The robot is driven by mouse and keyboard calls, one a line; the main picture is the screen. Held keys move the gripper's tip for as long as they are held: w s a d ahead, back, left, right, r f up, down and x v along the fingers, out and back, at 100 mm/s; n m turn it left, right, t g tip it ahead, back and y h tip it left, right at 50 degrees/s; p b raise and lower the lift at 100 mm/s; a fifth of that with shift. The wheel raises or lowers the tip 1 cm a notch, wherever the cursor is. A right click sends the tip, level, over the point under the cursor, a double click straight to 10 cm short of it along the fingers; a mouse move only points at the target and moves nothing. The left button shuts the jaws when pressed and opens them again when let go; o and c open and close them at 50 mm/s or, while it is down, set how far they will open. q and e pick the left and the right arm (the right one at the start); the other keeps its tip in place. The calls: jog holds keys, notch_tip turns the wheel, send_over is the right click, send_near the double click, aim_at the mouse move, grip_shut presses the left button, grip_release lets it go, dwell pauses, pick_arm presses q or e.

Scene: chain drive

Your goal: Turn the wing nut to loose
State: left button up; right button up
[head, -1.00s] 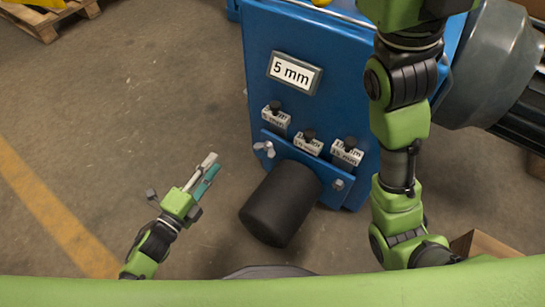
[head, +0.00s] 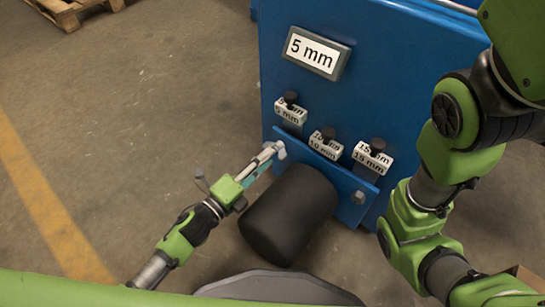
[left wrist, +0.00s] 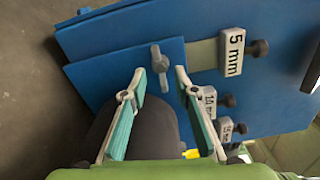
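The wing nut (head: 281,150) is a small grey metal piece at the upper left of the blue bracket plate (head: 318,168) on the blue machine. It also shows in the left wrist view (left wrist: 160,64), just beyond my fingertips. My left gripper (head: 270,153) reaches it from the lower left in the head view. In the left wrist view my left gripper (left wrist: 160,72) has its two fingers spread, with the wing nut in line with the gap between them. The fingers do not appear to touch it. My right arm shows on the right, but its gripper is out of view.
A black cylinder (head: 289,214) sticks out below the plate, close to my left gripper. Several labelled blocks, such as the 5 mm block (head: 291,110), stand above the plate. A 5 mm sign (head: 315,52) is higher up.

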aim_at(275, 149)
pick_arm(q)
jog(key=b+x, duration=0.1)
jog(key=x, duration=0.2)
jog(key=shift+w+d, duration=0.15)
jog(key=shift+w, duration=0.1)
grip_shut()
jog(key=shift+r, duration=0.1)
